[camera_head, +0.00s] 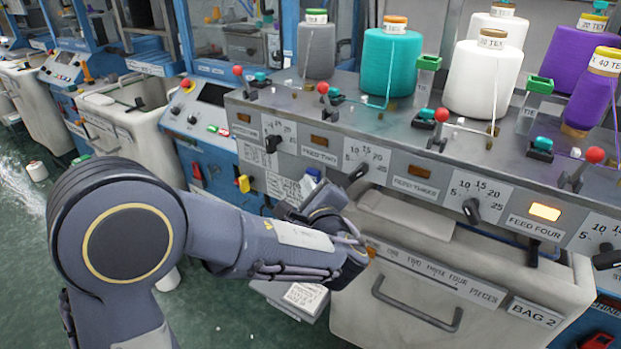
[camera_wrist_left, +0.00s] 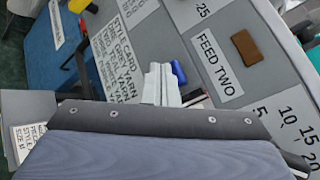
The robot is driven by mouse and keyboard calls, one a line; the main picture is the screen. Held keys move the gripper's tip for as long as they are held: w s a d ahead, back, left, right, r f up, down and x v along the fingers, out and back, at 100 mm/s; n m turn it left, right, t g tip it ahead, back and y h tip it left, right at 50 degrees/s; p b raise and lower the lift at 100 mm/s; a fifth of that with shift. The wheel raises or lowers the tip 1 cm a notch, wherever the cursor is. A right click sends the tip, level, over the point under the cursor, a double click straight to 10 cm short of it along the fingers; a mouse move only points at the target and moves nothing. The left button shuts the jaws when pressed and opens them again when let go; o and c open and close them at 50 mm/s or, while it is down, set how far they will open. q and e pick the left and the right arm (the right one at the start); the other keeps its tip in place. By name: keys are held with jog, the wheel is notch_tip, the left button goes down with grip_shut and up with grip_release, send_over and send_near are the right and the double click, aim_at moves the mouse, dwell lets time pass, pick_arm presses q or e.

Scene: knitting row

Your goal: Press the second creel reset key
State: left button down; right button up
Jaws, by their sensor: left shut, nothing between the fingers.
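Several teal keys on black bases stand along the creel top, each beside a red-ball lever. The second from the left, taken as the second reset key (camera_head: 335,95), stands above the FEED TWO label; I see no marking on it. My left gripper (camera_head: 309,186) is in front of the panel face, below and left of that key and apart from it. Its fingers (camera_wrist_left: 163,84) are shut and empty, between the style card and the FEED TWO label (camera_wrist_left: 217,66) in the left wrist view. A small blue part (camera_wrist_left: 179,72) shows beside the fingertips. My right gripper is not in view.
Yarn cones in teal (camera_head: 390,65), white (camera_head: 484,80) and purple (camera_head: 594,102) stand on the creel top. Dials line the panel face; the FEED FOUR lamp (camera_head: 544,212) is lit. A fabric bin (camera_head: 480,305) stands below.

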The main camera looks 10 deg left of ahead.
pick_arm(q)
jog(key=shift+w, duration=0.15)
dwell(0.5)
jog(key=shift+w+d+b, duration=0.15)
jog(key=shift+w+b, duration=0.1)
jog(key=shift+b, duration=0.05)
jog(key=shift+s+b, duration=0.3)
jog(key=shift+b, duration=0.05)
dwell(0.4)
jog(key=s+a+b, duration=0.1)
jog(key=s+a, duration=0.1)
jog(key=s, duration=0.3)
jog(key=shift+s, duration=0.35)
